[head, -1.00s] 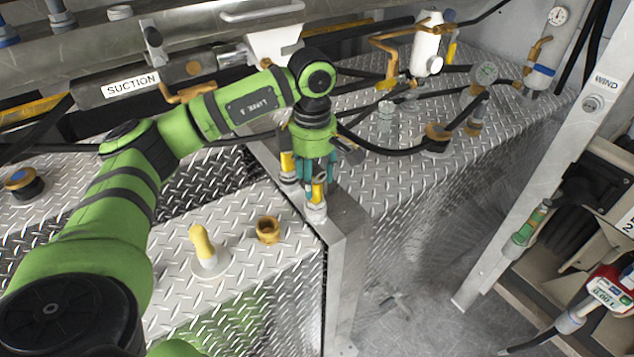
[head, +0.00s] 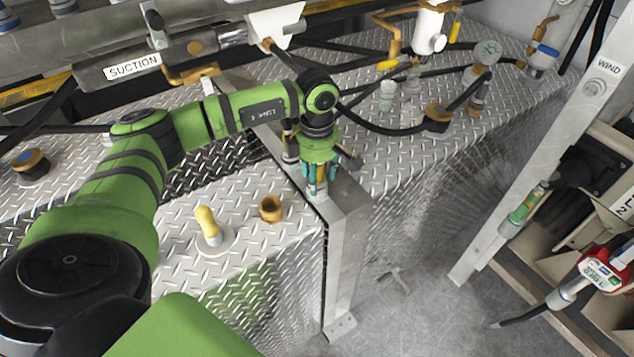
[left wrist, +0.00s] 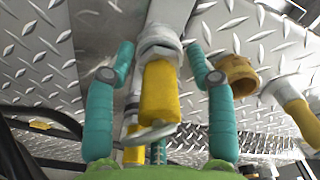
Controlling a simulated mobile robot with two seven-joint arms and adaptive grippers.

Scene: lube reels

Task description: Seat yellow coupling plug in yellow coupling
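My left gripper (head: 317,182) points down over the top of the grey post. In the left wrist view its teal fingers (left wrist: 160,100) are open, one on each side of a yellow cylindrical fitting (left wrist: 158,92). There are gaps between the fitting and both fingers. The fitting joins a silver hex collar on the post. A second yellow fitting (left wrist: 133,154) shows partly behind it. A separate yellow piece (head: 206,220) stands on a round pale base on the deck. I cannot tell for certain which yellow piece is the plug. My right gripper is out of view.
An open brass ring-like fitting (head: 270,208) stands on the tread-plate deck beside the yellow piece. The grey post (head: 343,260) edges the deck. Black hoses (head: 385,128) and valves lie behind. A hose reel cabinet with a red-and-white meter (head: 603,270) is at right.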

